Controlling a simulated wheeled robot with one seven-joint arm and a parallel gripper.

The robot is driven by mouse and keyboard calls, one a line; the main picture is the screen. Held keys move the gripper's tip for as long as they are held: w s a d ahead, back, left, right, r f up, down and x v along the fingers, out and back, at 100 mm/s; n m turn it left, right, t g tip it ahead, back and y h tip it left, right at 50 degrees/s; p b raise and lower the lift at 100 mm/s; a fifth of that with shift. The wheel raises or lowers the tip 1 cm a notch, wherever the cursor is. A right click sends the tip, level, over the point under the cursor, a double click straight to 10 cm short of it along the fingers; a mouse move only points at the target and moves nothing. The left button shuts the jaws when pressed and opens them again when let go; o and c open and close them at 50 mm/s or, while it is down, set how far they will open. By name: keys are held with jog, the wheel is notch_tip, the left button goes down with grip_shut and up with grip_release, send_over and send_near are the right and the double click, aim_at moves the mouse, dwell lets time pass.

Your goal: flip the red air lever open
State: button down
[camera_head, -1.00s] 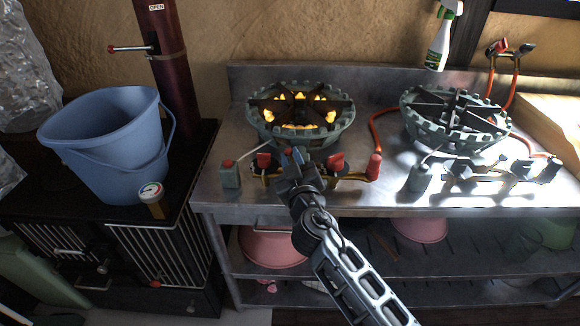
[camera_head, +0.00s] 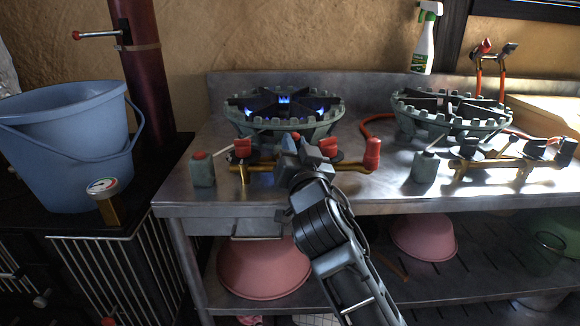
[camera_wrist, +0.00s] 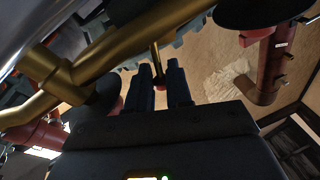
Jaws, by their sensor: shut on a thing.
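My gripper (camera_head: 303,155) is at the front of the left burner's brass gas pipe (camera_head: 268,167). In the wrist view its two dark fingers (camera_wrist: 159,88) are shut on the small red tip of a thin brass stem, which I take for the air lever (camera_wrist: 159,84). The head view hides this lever behind my gripper. The left burner (camera_head: 284,112) burns with a blue flame (camera_head: 284,100). Red knobs show left (camera_head: 243,147) and right (camera_head: 328,148) of my gripper, and a larger red handle (camera_head: 372,153) is at the pipe's right end.
A second, unlit burner (camera_head: 450,118) stands to the right on the steel counter (camera_head: 385,190). A blue bucket (camera_head: 65,150) and a gauge (camera_head: 103,190) are at the left. A pink basin (camera_head: 262,268) sits on the shelf below. A spray bottle (camera_head: 424,45) is at the back.

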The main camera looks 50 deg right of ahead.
jog(key=shift+s+d+f+m+b, duration=0.15)
jog(key=shift+f+m+b, duration=0.1)
jog(key=shift+m+b, duration=0.65)
jog(key=shift+b, duration=0.3)
jog(key=c, duration=1.3)
grip_release()
jog(key=shift+r+h, duration=0.1)
jog(key=shift+h, duration=0.2)
jog(key=shift+r+p, duration=0.1)
jog(key=shift+p, duration=0.25)
